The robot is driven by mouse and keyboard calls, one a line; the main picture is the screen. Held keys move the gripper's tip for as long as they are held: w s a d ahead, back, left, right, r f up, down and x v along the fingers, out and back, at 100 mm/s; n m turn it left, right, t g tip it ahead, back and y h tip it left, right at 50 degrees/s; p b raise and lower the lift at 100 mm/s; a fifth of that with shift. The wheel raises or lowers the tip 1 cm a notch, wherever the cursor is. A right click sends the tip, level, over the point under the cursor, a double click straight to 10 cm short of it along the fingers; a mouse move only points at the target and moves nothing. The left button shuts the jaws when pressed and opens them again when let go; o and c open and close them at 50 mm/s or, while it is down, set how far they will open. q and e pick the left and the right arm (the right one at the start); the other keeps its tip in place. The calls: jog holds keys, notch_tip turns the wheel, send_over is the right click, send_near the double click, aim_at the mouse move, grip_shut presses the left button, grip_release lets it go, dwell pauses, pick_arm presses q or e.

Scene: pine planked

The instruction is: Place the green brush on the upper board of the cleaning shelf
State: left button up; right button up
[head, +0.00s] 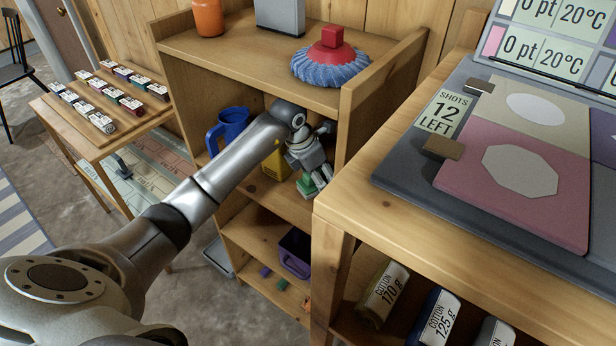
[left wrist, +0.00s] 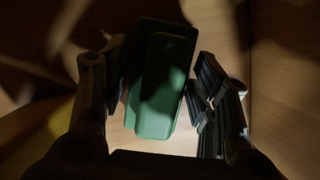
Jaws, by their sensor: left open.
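The green brush (head: 306,184) is on a middle board of the wooden cleaning shelf (head: 263,188), mostly hidden behind my left gripper (head: 318,190). In the left wrist view the green brush (left wrist: 160,85) lies between the two fingers of my left gripper (left wrist: 163,100). The fingers are open, with a gap on the right side; on the left I cannot tell whether they touch. The shelf's top board (head: 225,48) is above my left gripper. My right gripper is in neither view.
The top board holds an orange jar (head: 208,17), a grey box (head: 280,14) and a blue-bristled brush with red handle (head: 330,60). A blue jug (head: 228,130) and a yellow item (head: 275,163) stand near the gripper. A side panel (head: 365,105) and table (head: 345,200) are close right.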

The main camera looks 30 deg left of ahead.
pick_arm(q)
jog(key=shift+a+r, duration=0.1)
jog(key=shift+r, duration=0.35)
jog(key=shift+s+a+r+b, duration=0.25)
jog(key=shift+s+r+b, duration=0.05)
jog(key=shift+s+r, duration=0.15)
jog(key=shift+s+a+r+b, duration=0.25)
jog(key=shift+s+r, duration=0.1)
jog(key=shift+r, duration=0.1)
jog(key=s+a+b, duration=0.1)
jog(key=s, duration=0.1)
jog(key=s+a+b, duration=0.1)
jog(key=s+a, duration=0.1)
jog(key=s, duration=0.1)
jog(key=s+a, duration=0.2)
jog(key=s, duration=0.1)
jog(key=shift+b, duration=0.4)
jog(key=shift+s+a+r, duration=0.15)
jog(key=shift+s+a, duration=0.2)
jog(key=shift+s, duration=0.4)
